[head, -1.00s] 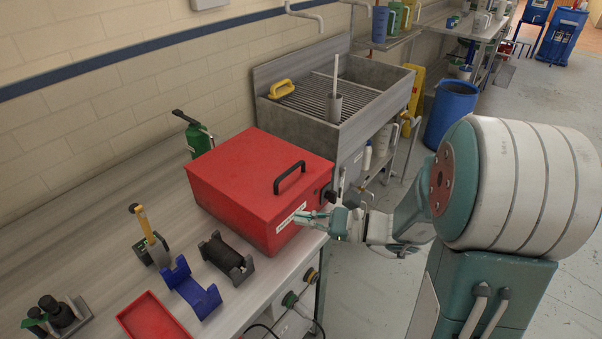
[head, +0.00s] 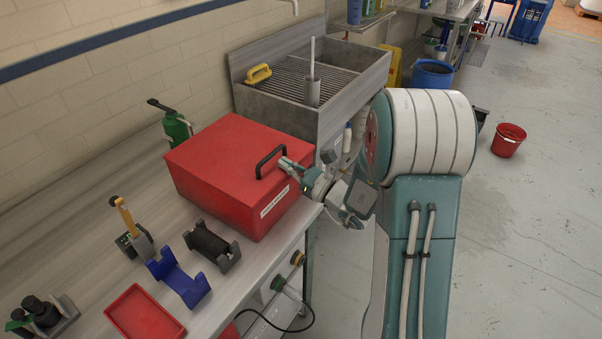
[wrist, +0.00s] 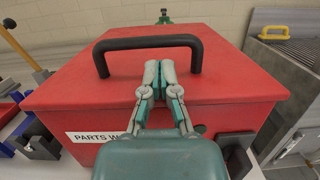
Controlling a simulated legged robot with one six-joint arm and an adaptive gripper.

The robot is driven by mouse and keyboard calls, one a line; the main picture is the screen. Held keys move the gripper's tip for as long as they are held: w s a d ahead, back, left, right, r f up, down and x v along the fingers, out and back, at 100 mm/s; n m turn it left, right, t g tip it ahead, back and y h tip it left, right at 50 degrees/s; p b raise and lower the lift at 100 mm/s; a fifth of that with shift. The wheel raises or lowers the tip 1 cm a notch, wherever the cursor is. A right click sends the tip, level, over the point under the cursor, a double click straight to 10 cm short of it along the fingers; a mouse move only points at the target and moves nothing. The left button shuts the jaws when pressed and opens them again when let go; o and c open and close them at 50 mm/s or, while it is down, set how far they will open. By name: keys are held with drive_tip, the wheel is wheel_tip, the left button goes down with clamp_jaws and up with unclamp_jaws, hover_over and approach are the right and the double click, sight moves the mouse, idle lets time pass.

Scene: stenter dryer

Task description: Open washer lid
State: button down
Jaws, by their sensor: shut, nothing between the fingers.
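The red parts washer (head: 230,169) stands on the bench with its lid (head: 225,140) down. A black handle (head: 270,162) arches over the lid near its front edge. In the wrist view the handle (wrist: 148,43) spans the upper middle of the picture. My gripper (head: 285,162) is at the front of the lid, close to the handle's right end in the head view. In the wrist view my gripper (wrist: 160,70) shows its fingertips together, with nothing between them, below the handle bar and between its two legs. I cannot tell whether the fingertips touch the lid.
A sink (head: 355,68) stands behind the washer, with a yellow-handled brush (head: 257,74) in it. A green bottle (head: 176,128) is behind the washer's left side. A black roll holder (head: 212,246), blue stand (head: 180,277) and red tray (head: 144,313) lie in front. Floor at right is largely clear.

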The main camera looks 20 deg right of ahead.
drive_tip(key=shift+w+a, duration=0.25)
drive_tip(key=shift+w, duration=0.15)
drive_tip(key=shift+r, duration=0.2)
